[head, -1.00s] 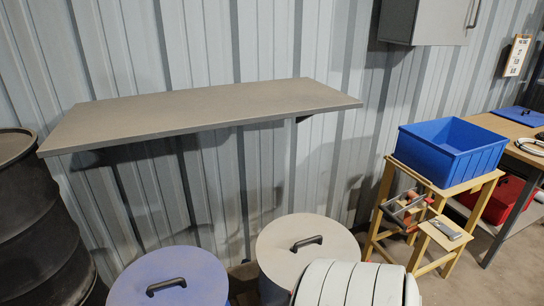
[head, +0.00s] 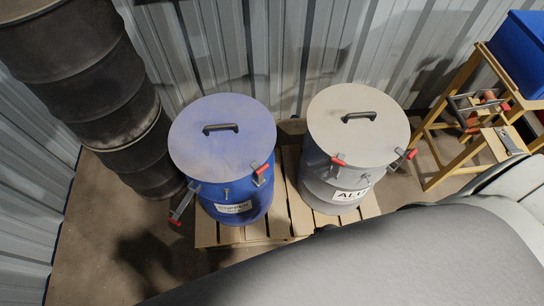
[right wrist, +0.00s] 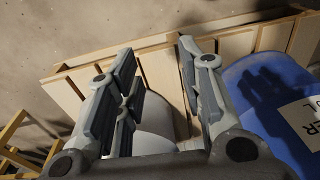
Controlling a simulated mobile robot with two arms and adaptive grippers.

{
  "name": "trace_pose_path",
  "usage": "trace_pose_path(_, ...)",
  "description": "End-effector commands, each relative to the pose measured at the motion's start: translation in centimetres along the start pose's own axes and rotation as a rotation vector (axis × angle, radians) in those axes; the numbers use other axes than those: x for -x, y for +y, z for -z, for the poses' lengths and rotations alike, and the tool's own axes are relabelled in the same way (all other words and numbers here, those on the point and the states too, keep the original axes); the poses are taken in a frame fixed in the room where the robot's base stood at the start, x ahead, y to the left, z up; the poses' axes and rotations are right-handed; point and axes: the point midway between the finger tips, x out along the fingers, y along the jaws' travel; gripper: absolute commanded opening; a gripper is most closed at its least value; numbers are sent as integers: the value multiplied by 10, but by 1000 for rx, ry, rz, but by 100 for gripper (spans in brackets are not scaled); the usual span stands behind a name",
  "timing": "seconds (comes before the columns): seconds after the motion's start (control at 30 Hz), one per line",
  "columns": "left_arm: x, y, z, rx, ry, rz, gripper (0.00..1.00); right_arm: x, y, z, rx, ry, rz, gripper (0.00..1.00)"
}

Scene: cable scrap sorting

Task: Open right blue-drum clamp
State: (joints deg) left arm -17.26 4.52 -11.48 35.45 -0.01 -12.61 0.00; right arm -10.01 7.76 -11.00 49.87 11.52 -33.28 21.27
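The blue drum (head: 236,207) stands upright with a flat blue-grey lid (head: 222,148) and a dark handle. Its right clamp (head: 262,174), with a red tip, lies close against the drum's side near the rim. Its left clamp (head: 182,203) sticks outward and down, its red end away from the wall. In the right wrist view the blue drum (right wrist: 262,85) is at the right, beside my right gripper (right wrist: 155,52). That gripper is open, with nothing held between its fingers. The right clamp is not visible in that view. My left gripper is not in view.
A grey drum (head: 330,190) with red-tipped clamps stands just right of the blue one, on a wooden pallet (head: 283,222). Dark drums (head: 92,100) stand at the left. A wooden stand (head: 435,130) is at the right. My own arm covers the lower right.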

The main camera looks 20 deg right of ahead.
Motion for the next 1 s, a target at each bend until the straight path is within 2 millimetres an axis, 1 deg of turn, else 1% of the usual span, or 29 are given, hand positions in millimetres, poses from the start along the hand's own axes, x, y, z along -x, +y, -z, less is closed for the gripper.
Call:
trace_pose_path(0.03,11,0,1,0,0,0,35,17,-7,18,-49,3,11,35)
trace_pose_path(0.17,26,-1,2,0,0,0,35,52,-25,59,-196,-9,46,35)
trace_pose_path(0.23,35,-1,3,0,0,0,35,76,-37,82,-281,-22,69,35)
trace_pose_path(0.27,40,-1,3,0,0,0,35,88,-44,93,-320,-28,82,35)
trace_pose_path(0.33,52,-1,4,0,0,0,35,120,-59,119,-413,-48,113,35)
trace_pose_path(0.37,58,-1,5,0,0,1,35,138,-67,131,-458,-59,130,35)
trace_pose_path(0.4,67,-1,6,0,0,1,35,164,-79,148,-518,-78,154,35)
trace_pose_path(0.47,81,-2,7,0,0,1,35,207,-97,172,-609,-115,191,35)
trace_pose_path(0.5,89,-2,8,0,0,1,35,236,-109,185,-664,-145,212,35)
trace_pose_path(0.57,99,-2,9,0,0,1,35,276,-124,200,-731,-189,237,35)
trace_pose_path(0.6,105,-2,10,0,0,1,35,299,-132,206,-767,-217,248,35)
trace_pose_path(0.7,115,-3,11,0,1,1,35,344,-146,216,-829,-273,263,35)
trace_pose_path(0.8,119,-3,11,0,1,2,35,370,-154,220,-862,-309,267,35)
trace_pose_path(0.83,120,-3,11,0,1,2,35,374,-155,220,-867,-315,267,35)
trace_pose_path(0.9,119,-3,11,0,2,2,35,375,-157,220,-876,-324,264,35)
trace_pose_path(1.0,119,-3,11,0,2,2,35,366,-161,218,-878,-328,265,35)
